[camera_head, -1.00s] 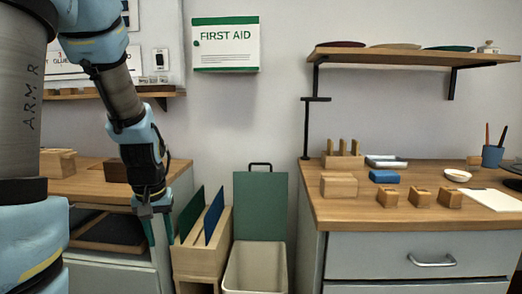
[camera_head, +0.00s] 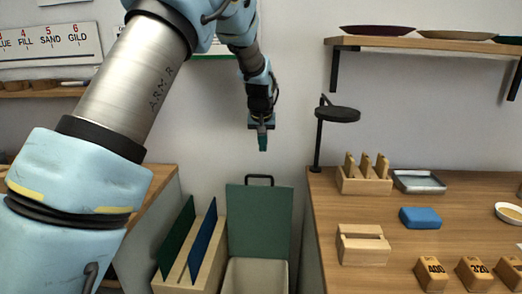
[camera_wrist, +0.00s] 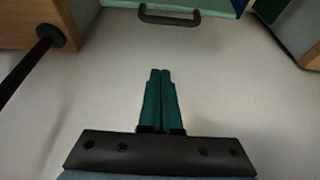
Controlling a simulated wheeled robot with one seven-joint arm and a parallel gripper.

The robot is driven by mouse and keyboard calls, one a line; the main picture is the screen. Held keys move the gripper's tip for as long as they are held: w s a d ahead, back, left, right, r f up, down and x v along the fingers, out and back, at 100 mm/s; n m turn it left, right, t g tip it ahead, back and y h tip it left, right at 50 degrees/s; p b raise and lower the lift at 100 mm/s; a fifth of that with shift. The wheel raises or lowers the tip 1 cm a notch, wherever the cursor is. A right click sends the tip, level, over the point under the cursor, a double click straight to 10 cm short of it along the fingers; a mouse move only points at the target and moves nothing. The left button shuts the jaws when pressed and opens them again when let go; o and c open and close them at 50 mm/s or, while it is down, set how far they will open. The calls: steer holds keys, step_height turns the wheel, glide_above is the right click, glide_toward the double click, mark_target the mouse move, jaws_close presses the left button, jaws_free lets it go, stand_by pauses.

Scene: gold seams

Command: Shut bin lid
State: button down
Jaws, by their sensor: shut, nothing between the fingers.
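The bin (camera_head: 256,275) is a cream container standing on the floor between the two benches. Its green lid (camera_head: 259,222) stands upright and open at the back, with a black handle (camera_head: 259,180) on its top edge. My gripper (camera_head: 263,143) hangs above the lid and handle, apart from them, with its green fingers closed together and nothing between them. In the wrist view, the fingers of my gripper (camera_wrist: 161,75) point towards the black handle (camera_wrist: 169,18) at the top, with a gap between. The lid (camera_wrist: 190,5) shows only as a strip at the top edge there.
A wooden rack (camera_head: 190,270) with green and blue boards stands just left of the bin. The right bench (camera_head: 345,210) has wooden blocks, a blue block (camera_head: 420,218) and a black stand (camera_head: 320,140) at its left edge. Bare wall lies behind my gripper.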

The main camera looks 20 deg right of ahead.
mark_target(263, 163)
steer(key=p+x, duration=0.2)
steer(key=x, duration=0.7)
steer(key=shift+f, duration=0.15)
steer(key=s+a+p, duration=0.2)
steer(key=s, duration=0.1)
steer(key=shift+s+a, duration=0.1)
steer(key=shift+s, duration=0.2)
